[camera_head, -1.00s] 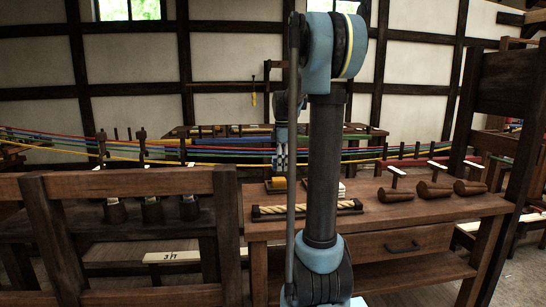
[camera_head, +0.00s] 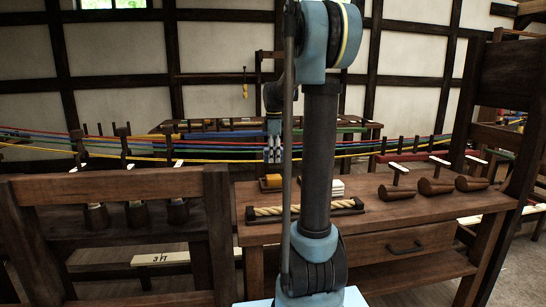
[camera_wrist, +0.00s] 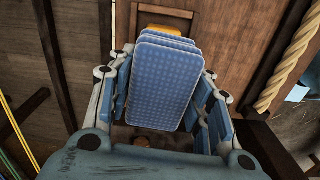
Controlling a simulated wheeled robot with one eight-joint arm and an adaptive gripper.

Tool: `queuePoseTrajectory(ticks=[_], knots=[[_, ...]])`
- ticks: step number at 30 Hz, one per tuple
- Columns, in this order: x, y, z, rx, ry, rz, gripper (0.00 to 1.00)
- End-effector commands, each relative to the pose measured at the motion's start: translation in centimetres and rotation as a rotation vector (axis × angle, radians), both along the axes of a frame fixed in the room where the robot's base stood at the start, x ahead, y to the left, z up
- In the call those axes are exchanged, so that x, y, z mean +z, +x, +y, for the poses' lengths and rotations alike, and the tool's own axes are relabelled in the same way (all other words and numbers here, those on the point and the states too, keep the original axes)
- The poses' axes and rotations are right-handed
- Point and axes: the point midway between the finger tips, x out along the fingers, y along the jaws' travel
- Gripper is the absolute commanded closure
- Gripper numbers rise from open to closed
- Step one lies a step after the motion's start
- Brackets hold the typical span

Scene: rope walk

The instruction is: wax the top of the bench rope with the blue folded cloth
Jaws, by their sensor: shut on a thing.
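The blue folded cloth (camera_wrist: 165,85) fills the middle of the wrist view, a layered pad with a dotted weave. My gripper (camera_wrist: 160,100) is shut on it, with a finger along each side. In the head view my gripper (camera_head: 273,152) hangs above the back of the bench, behind the rope; the cloth cannot be made out there. The bench rope (camera_head: 268,211), pale and twisted, lies in a dark holder near the bench's front left, partly hidden by my arm. In the wrist view the rope (camera_wrist: 289,62) runs diagonally at the right, apart from the cloth.
An orange-yellow block (camera_head: 271,182) and a pale stack (camera_head: 337,187) sit behind the rope. Coloured strands (camera_head: 210,155) stretch across behind. A wooden rail (camera_head: 110,184) stands at the front left.

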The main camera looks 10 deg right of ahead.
Motion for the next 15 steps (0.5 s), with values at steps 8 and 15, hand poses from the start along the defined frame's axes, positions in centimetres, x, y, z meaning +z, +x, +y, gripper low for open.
queuePoseTrajectory(ticks=[8,15], knots=[[-1.8,0.0,0.0,0.0,0.0,0.0,0.73],[-4.1,0.0,0.0,0.0,0.0,0.0,0.73]])
